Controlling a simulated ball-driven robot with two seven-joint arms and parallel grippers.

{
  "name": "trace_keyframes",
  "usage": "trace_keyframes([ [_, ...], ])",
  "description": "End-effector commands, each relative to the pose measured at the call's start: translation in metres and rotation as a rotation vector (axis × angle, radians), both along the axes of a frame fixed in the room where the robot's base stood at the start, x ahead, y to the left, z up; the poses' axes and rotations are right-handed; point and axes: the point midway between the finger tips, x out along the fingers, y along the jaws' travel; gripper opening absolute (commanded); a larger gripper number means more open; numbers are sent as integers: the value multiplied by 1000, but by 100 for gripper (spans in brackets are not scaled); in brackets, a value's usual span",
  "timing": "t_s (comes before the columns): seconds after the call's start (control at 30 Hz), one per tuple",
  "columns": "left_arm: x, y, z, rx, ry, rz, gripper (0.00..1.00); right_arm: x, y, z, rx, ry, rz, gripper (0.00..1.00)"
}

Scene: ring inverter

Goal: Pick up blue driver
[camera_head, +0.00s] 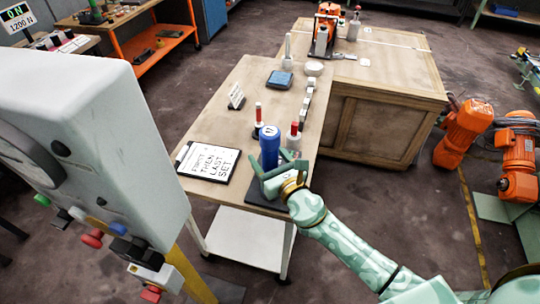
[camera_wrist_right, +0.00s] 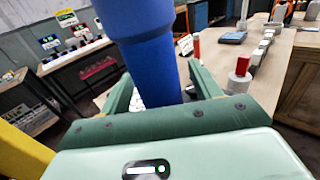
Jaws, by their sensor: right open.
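The blue driver (camera_head: 269,146) stands upright near the front edge of the narrow wooden table (camera_head: 228,98). In the right wrist view the blue driver (camera_wrist_right: 150,62) rises close in front of the palm, between the two fingers. My right gripper (camera_head: 270,172) is open around the driver's lower part, with a finger on either side. Whether the fingers touch it is hard to tell. The driver's lower end is partly hidden by the gripper. My left gripper is not in view.
Red-topped pieces (camera_head: 293,137) and (camera_head: 258,115) stand close to the driver. A clipboard (camera_head: 208,162) lies to its left, and a small sign (camera_head: 236,97) and blue box (camera_head: 280,80) sit farther back. A grey control box (camera_head: 90,150) fills the left foreground.

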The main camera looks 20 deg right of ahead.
Motion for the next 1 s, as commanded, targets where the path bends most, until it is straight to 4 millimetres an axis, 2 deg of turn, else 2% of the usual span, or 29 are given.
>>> trace_keyframes([
  [0.1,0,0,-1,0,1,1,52,9,2,-1,1,1,0,63],
  [0.3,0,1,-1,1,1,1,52,10,2,-1,1,1,0,63],
  [0.37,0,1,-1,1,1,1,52,10,2,-1,1,1,0,49],
  [0.5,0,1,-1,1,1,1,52,9,2,-1,1,1,0,10],
  [0.53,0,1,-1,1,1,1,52,9,2,-1,1,1,0,8],
  [0.83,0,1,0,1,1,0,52,10,2,3,2,-3,0,8],
  [1.0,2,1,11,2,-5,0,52,10,2,16,2,-5,-1,8],
])
